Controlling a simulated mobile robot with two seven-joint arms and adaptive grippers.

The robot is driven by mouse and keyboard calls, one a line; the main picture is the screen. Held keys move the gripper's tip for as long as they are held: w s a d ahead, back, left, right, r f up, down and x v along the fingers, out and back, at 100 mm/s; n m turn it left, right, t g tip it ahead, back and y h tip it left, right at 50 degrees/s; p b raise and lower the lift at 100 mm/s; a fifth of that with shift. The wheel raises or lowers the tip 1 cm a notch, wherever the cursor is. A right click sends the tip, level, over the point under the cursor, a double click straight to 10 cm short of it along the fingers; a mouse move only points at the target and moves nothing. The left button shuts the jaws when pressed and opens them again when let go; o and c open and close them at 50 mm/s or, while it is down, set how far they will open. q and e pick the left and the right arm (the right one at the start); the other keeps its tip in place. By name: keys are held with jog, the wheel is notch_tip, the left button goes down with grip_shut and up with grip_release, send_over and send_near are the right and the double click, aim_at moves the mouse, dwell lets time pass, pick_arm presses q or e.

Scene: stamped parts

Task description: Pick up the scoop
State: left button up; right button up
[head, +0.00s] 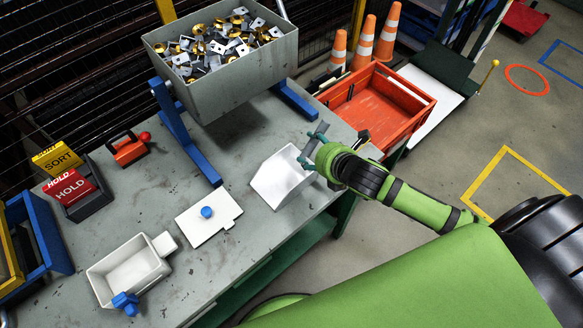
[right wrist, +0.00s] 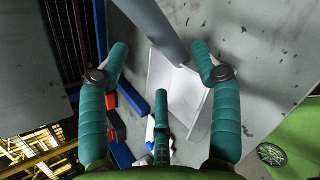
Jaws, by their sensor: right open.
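The white scoop (head: 283,177) lies on the grey workbench near its front right edge. It also shows in the right wrist view (right wrist: 180,92), where a grey handle (right wrist: 153,28) runs from it toward the top. My right gripper (head: 312,144) is open, just beyond and to the right of the scoop in the head view. In the right wrist view its green fingers (right wrist: 160,62) are spread, with the handle crossing between the two upper fingertips. I cannot tell whether any finger touches it. My left gripper is not in view.
A grey bin (head: 225,99) of metal parts stands on a blue stand behind. An orange crate (head: 395,135) is right of the bench. A white lid (head: 226,212), a white box (head: 102,286), a red-handled tool (head: 130,150) and sign cards (head: 72,188) lie left.

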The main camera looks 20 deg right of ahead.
aim_at(310, 147)
jog(key=x, duration=0.5)
jog(key=shift+d+p, duration=0.3)
jog(key=shift+d, duration=0.1)
jog(key=shift+s, duration=0.1)
grip_shut()
